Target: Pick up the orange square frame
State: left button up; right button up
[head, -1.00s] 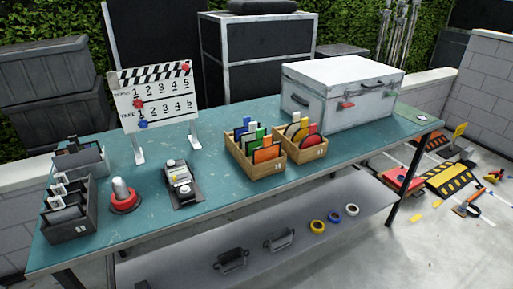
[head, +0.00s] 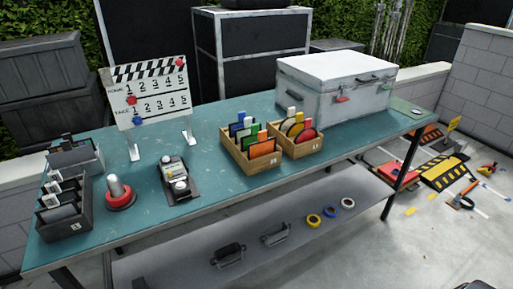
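The orange square frame (head: 262,150) stands at the front of the left wooden box (head: 250,167) on the teal table. Blue, green and white-handled pieces stand behind it in the same box. It appears upright, with its lower part hidden by the box's front wall. Neither of my grippers shows in the head view.
A second wooden box (head: 305,150) with yellow and red round pieces stands right beside it. A white case (head: 335,90) is behind right, a clapperboard (head: 150,95) behind left. A red-based dome (head: 119,193), a black device (head: 178,178) and dark bins (head: 65,222) stand left. The table front is clear.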

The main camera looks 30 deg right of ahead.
aim_at(264, 146)
jog(key=u, duration=3.7)
jog(key=z, duration=4.65)
jog(key=i+j+u, duration=0.1)
jog(key=i+j, duration=0.3)
jog(key=j, duration=0.15)
